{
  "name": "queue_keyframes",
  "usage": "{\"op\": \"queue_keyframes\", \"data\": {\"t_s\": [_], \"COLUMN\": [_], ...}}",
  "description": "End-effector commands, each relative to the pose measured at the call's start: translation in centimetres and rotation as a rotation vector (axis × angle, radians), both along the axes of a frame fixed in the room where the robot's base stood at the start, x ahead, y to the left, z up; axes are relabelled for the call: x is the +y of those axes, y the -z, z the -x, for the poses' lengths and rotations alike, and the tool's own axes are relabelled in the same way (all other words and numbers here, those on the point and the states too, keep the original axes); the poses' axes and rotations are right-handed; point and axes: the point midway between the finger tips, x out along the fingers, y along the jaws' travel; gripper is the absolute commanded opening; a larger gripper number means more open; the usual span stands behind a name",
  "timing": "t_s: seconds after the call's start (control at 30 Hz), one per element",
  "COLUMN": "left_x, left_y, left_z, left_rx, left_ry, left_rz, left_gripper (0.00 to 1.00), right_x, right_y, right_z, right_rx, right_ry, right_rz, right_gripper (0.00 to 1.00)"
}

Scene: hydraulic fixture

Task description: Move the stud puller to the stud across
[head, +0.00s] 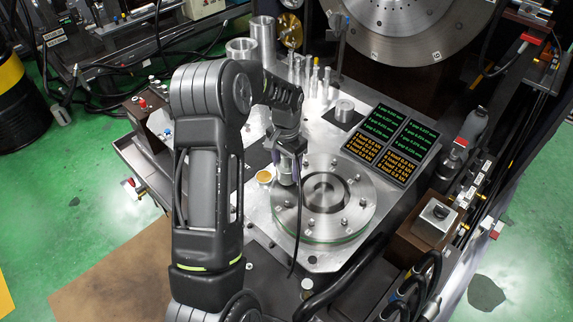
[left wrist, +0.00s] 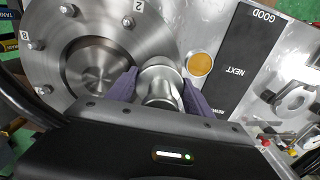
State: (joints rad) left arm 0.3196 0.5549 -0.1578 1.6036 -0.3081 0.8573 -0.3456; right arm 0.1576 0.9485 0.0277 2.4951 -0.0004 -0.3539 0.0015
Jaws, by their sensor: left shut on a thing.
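The stud puller, a silver cylinder (left wrist: 160,80), is between the two purple fingers of my left gripper (left wrist: 160,92), which is shut on it. In the head view my left gripper (head: 287,160) points down over the upper left edge of the round steel flange (head: 322,224), and the puller (head: 286,180) shows just below the fingers. Several studs stand around the flange, such as one (head: 345,221) at the front right. Whether the puller sits on a stud is hidden. My right gripper is not in view.
Dark display panels (head: 392,145) stand right of the flange. Several metal cylinders and upright pins (head: 315,80) stand behind. A brown box (head: 424,225) is at right.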

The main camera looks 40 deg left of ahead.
Motion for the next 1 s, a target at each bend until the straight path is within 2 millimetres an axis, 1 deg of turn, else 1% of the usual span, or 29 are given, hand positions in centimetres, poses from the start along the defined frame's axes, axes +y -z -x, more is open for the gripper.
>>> {"op": "queue_keyframes", "data": {"t_s": [0.4, 1.0], "left_x": [0.0, 0.0], "left_y": [-0.1, 1.0], "left_z": [-0.1, -0.1], "left_rx": [-0.003, -0.003], "left_ry": [0.0, 0.0], "left_rz": [-0.001, -0.001], "left_gripper": [0.0, 0.0], "right_x": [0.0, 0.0], "right_y": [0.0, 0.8], "right_z": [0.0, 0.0], "right_rx": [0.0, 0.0], "right_ry": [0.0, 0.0], "right_rz": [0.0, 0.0], "right_gripper": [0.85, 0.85]}}
